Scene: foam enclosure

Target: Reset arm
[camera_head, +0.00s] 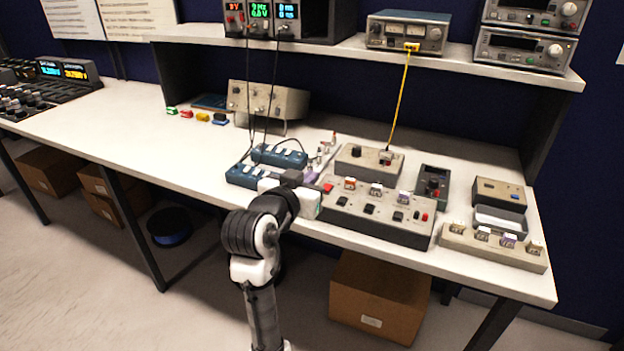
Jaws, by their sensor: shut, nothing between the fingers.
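My arm rises from the bottom of the picture to the front edge of the white workbench (140,135). My gripper (308,203) is at the arm's end, over the front of the bench. It is shut with nothing in it, and its fingertips are small and partly hidden by my wrist. It is beside a grey switch box (395,228) on its right and two blue boxes on its left, one in front (245,178) and one behind (281,156). I cannot tell whether it touches anything.
A shelf (480,62) with instruments stands above the bench. A yellow cable (400,100) and dark cables (272,85) hang down to the bench. A grey holder (492,248) lies at the front right. Cardboard boxes (375,300) sit below. The left bench middle is clear.

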